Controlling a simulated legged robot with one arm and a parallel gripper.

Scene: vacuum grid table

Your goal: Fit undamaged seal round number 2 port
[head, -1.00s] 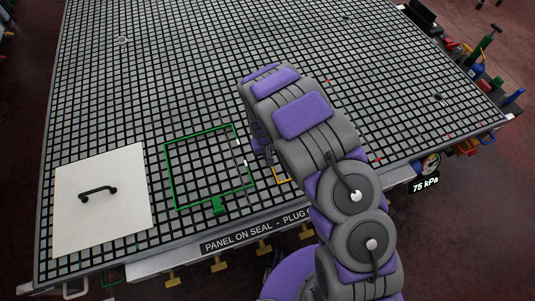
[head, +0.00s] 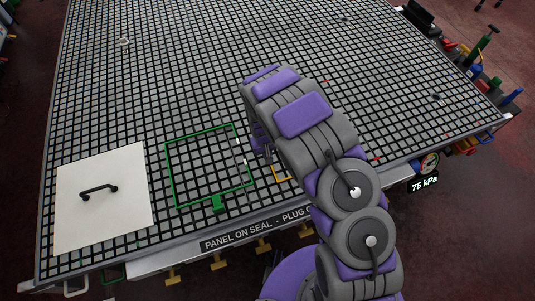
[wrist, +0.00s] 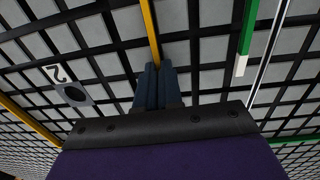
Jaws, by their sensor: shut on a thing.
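My gripper (wrist: 158,88) is shut on a yellow seal (wrist: 150,32), whose strip runs up from between the dark fingertips in the wrist view. Another yellow length crosses the left of that view. The port marked 2 (wrist: 72,92), a grey plate with a dark hole, lies left of my fingers, between these yellow lengths. In the head view a corner of the yellow seal (head: 281,177) shows beside my arm, which hides the rest. A green seal (head: 170,175) lies as a square loop to the left; its strip ends in a white tip in the wrist view (wrist: 240,66).
A white panel (head: 125,180) with a black handle lies on the grid table (head: 180,65) at the front left. A thin rod (head: 226,118) crosses the green loop's right side. A gauge display (head: 423,185) reads 75 kPa. The far grid is mostly clear.

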